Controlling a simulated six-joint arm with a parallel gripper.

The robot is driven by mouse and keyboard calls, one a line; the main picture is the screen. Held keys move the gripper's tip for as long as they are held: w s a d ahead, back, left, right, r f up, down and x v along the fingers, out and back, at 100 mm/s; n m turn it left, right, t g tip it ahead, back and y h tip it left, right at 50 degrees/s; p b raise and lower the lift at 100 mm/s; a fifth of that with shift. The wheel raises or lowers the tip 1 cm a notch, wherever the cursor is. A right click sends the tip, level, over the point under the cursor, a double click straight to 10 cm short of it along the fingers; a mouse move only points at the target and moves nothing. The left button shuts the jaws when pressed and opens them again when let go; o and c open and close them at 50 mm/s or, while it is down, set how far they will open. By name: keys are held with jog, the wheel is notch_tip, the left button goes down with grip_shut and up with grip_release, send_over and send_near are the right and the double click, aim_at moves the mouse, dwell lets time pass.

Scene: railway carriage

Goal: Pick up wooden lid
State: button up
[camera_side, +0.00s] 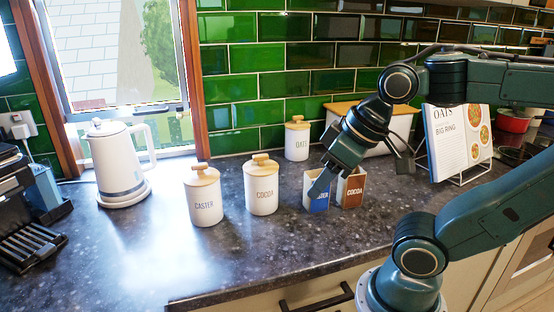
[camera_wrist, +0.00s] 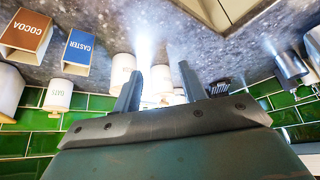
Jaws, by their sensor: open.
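Several wooden lids show in the side view. A long wooden lid (camera_side: 350,107) tops the white bin at the wall, partly hidden by my arm. My gripper (camera_side: 360,176) is open, above and by the small boxes, right of the canisters. In the wrist view, my gripper (camera_wrist: 158,88) has nothing held between its fingers; a white canister (camera_wrist: 122,68) is behind the left finger.
Two small open boxes, blue CASTER (camera_side: 319,204) and brown COCOA (camera_side: 351,190), stand close under my gripper. A white kettle (camera_side: 118,170) and a coffee machine (camera_side: 22,220) stand left. A recipe book (camera_side: 460,145) stands right. The front counter is clear.

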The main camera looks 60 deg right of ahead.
jog(key=w+r+n+g+y, duration=0.15)
jog(key=w+r, duration=0.25)
jog(key=w, duration=0.4)
jog(key=w+r+n+t, duration=0.1)
jog(key=w+r+n, duration=0.1)
jog(key=w+r, duration=0.35)
jog(key=w+d+f+n+g, duration=0.1)
jog(key=w+d+n, duration=0.1)
jog(key=w+d, duration=0.2)
jog(key=w+d+f+n+y, duration=0.1)
jog(key=w+d, duration=0.3)
jog(key=w, duration=0.7)
jog(key=shift+w+d+f+n+g, duration=0.2)
jog(key=shift+f+n+g, duration=0.2)
jog(key=shift+n, duration=0.45)
jog(key=shift+f+y, duration=0.15)
jog(key=shift+y, duration=0.1)
jog(key=shift+x, duration=4.25)
